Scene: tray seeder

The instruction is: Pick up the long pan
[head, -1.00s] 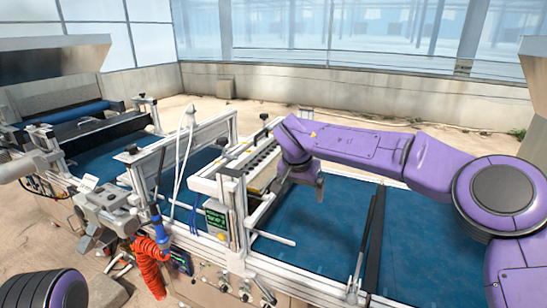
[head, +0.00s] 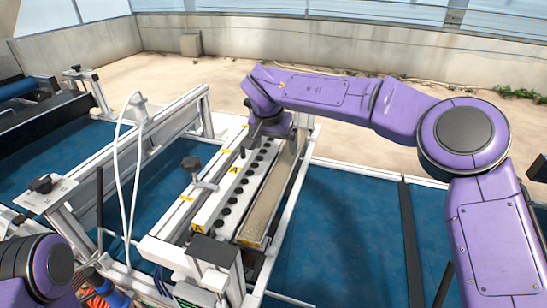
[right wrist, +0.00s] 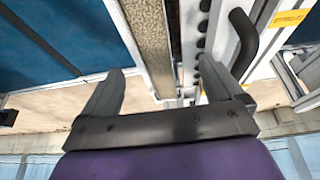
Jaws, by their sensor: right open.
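The long pan (head: 265,205) is a narrow trough filled with tan, grainy material. It lies beside a white bar with a row of black knobs on the seeder. In the right wrist view the pan (right wrist: 150,40) runs from the top edge down between my fingers. My right gripper (head: 252,146) is over the far end of the knobbed bar and pan. In the right wrist view the right gripper (right wrist: 160,82) is open, with nothing between its fingers. The pan's far end is partly hidden by my right arm. My left gripper is out of view.
The knobbed white bar (head: 236,185) stands close along the pan's left side. A black handle (head: 193,165) rises left of it. A blue belt (head: 345,225) lies open to the right, crossed by a dark bar (head: 411,240).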

